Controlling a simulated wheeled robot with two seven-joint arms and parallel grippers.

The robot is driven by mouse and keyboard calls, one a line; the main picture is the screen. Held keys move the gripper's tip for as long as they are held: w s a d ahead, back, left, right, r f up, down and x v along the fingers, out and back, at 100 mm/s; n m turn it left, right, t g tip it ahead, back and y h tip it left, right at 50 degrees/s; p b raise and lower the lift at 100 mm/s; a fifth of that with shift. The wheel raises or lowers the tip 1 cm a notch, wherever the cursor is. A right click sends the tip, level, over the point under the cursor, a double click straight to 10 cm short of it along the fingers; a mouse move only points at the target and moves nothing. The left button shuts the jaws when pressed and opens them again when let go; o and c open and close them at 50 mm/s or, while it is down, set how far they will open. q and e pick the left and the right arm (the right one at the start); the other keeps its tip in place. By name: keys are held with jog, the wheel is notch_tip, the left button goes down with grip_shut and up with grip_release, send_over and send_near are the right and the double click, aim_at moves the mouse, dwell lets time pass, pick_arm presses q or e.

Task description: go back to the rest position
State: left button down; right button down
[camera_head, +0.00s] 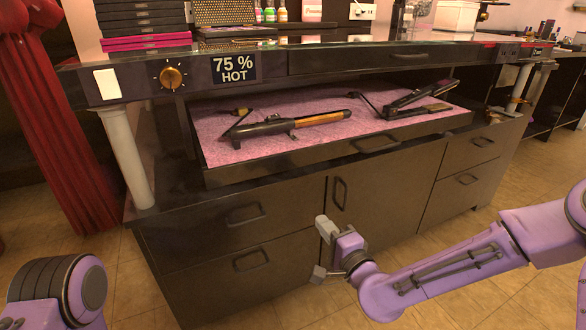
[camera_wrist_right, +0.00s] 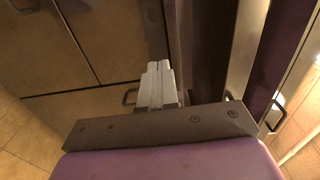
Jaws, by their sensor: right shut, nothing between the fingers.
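My right gripper (camera_head: 323,226) is in front of the dark cabinet (camera_head: 300,245), at the height of its lower doors and drawers. Its arm comes in from the right. In the right wrist view its pale fingers (camera_wrist_right: 158,84) are together, with nothing between them. No object hangs from it. In the head view only a purple and dark rounded part of my left arm shows at the bottom left; the left gripper is outside the picture.
An open drawer (camera_head: 230,178) with pink lining holds a curling iron (camera_head: 290,125) and a black straightener (camera_head: 408,100). The counter above carries pink and black cases (camera_head: 145,27). A red curtain (camera_head: 50,120) hangs at the left. Tiled floor (camera_head: 480,290) shows in front.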

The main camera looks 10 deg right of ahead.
jog(key=s+d+f+n+g+h, duration=0.25)
jog(key=s+f+g, duration=0.2)
jog(key=f, duration=0.55)
jog(key=s+d+f+n+g+h, duration=0.1)
jog(key=s+d+f+g+h, duration=0.15)
jog(key=s+f, duration=0.55)
jog(key=s+d+f+n+g+h, duration=0.25)
jog(key=s+d+f, duration=0.25)
jog(key=s+f, duration=0.3)
jog(key=s+d+f+n+g+h, duration=0.1)
jog(key=s+d+f+g, duration=0.4)
jog(key=s, duration=0.6)
notch_tip(320, 180, up, 30)
jog(key=s+p, duration=0.1)
jog(key=p, duration=3)
jog(key=shift+s+a+n, duration=0.15)
jog(key=shift+s+n, duration=0.15)
jog(key=shift+n, duration=0.1)
jog(key=shift+f, duration=0.1)
